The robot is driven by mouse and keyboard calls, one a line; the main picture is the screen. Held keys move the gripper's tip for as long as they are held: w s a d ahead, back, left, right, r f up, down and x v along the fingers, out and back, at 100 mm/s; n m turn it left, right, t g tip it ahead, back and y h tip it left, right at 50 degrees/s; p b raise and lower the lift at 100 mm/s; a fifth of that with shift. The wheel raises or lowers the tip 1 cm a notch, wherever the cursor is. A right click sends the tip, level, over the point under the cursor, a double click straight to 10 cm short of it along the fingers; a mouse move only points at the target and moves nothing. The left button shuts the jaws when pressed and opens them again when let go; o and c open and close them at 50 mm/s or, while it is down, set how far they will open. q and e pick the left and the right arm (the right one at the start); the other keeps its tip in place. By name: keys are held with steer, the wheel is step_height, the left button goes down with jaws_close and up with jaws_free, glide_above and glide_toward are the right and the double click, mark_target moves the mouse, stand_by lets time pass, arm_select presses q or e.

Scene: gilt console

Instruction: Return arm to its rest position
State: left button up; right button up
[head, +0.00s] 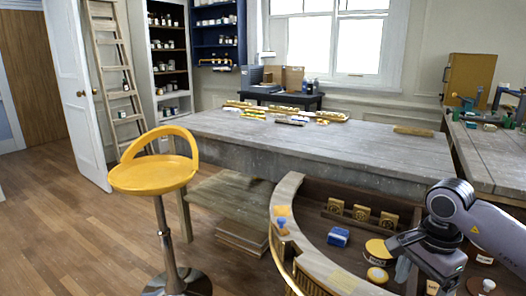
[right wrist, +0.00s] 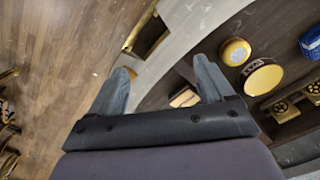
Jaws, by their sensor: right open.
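My right arm comes in from the right in the head view, its gripper (head: 404,270) pointing down over the front part of the curved console (head: 291,190). In the right wrist view the two blue-grey fingers of this gripper (right wrist: 161,82) stand wide apart with nothing held between them. A small pale-topped block (right wrist: 185,97) shows below, beside the right finger and partly hidden by the gripper body. My left gripper is in neither view.
On the console are a blue block (head: 339,237), yellow round tins (head: 377,275) and gilt square pieces (head: 361,213). A yellow stool (head: 153,174) stands to the left. A long grey table (head: 300,145) with gilt strips lies behind. Wood floor is open at left.

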steer(key=s+a+m+y, duration=0.1)
steer(key=s+a+y, duration=0.2)
steer(key=a+y, duration=1.1)
steer(key=a+r+m+t+y, duration=0.5)
steer(key=a+r+m+t, duration=0.6)
steer(key=m, duration=0.4)
steer(key=w+d+f+m+t+h, duration=0.15)
steer(key=d+m+t+h, duration=0.85)
steer(key=m, duration=1)
steer(key=s+d+f+m+g+h, duration=0.2)
steer(key=d+f+m+g+h, duration=0.3)
steer(key=f+m+h, duration=0.45)
steer(key=s+d+f+m+g, duration=0.2)
steer(key=s+f+m+g, duration=0.35)
steer(key=s+f, duration=0.4)
steer(key=s+d+f+m+g, duration=0.1)
steer(key=s+f+m+g, duration=0.5)
steer(key=s, duration=0.6)
arm_select(q)
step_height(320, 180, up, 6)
steer(key=p, duration=0.7)
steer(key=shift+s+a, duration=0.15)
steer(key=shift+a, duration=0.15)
arm_select(e)
steer(key=w+a+f+n+t+y, duration=0.1)
steer(key=w+a+f+t+y, duration=0.1)
steer(key=w+t, duration=0.4)
steer(key=shift+w+a+y, duration=0.25)
steer(key=shift+w+y, duration=0.1)
